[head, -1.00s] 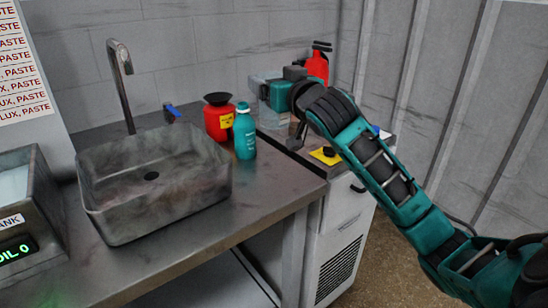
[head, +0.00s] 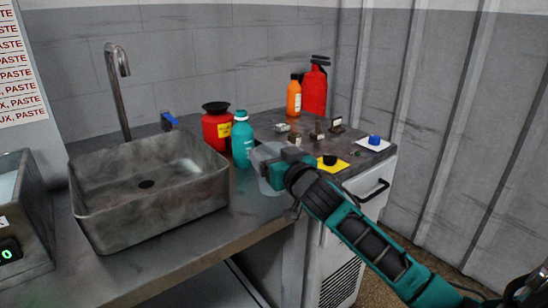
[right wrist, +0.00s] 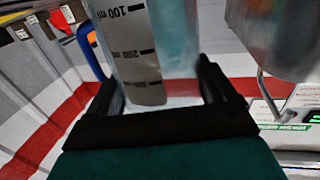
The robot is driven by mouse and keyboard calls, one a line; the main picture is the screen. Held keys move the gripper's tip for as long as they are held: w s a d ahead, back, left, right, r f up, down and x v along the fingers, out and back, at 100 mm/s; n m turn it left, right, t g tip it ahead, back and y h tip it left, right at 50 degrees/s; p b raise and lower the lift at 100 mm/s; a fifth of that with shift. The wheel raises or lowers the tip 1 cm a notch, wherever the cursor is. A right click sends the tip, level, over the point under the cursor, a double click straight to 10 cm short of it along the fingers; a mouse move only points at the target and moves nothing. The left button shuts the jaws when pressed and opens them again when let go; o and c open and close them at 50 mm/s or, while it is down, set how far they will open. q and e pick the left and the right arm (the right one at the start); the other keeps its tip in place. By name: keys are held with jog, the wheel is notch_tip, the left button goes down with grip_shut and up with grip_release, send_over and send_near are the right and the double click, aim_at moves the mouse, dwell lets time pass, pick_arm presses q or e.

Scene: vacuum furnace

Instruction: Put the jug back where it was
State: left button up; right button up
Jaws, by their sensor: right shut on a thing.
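The jug is a clear, see-through vessel (head: 264,174), partly hidden behind my right gripper in the head view. My right gripper (head: 276,172) is shut on it, near the front right edge of the steel counter (head: 190,238). In the right wrist view the jug (right wrist: 137,50), with dark graduation marks and "100 ml" lettering, stands between the two fingers of the gripper (right wrist: 160,88). I cannot tell whether its base touches the counter. My left gripper is not in view.
A teal bottle (head: 242,142) and a red container with a black top (head: 217,128) stand just left of the jug. A stone-grey sink (head: 150,195) is further left. The white cabinet at right carries an orange bottle (head: 294,96), a red extinguisher (head: 315,90), a yellow pad (head: 333,167) and small parts.

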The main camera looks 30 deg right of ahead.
jog(key=shift+r, duration=0.1)
jog(key=o, duration=1)
jog(key=s, duration=0.4)
jog(key=s+a, duration=0.1)
jog(key=s, duration=0.7)
jog(key=shift+a, duration=0.3)
